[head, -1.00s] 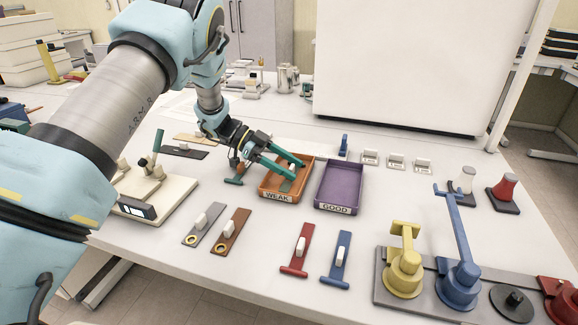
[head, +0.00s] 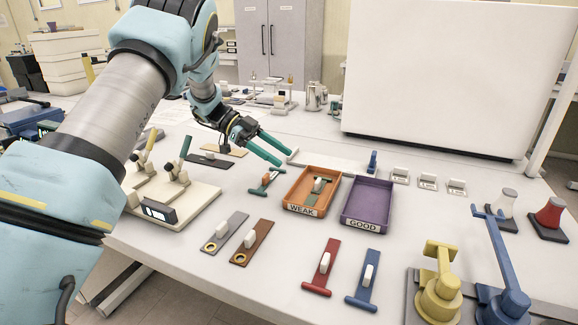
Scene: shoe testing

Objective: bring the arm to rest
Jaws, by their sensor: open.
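My gripper (head: 272,149) is open and empty, its two green fingers spread in the air above the table, behind and left of the orange tray. My light blue and grey arm (head: 120,110) reaches in from the left. The orange tray marked WEAK (head: 292,200) holds a green piece with a white block (head: 318,187) on it. The purple tray marked GOOD (head: 368,204) stands beside it and looks empty.
A cream test device (head: 180,204) with levers stands left. Grey (head: 223,232), brown (head: 252,243), red (head: 322,268) and blue (head: 367,282) strips lie in front. Yellow (head: 438,290) and blue (head: 500,290) fixtures stand at right. A large white panel (head: 450,80) is behind.

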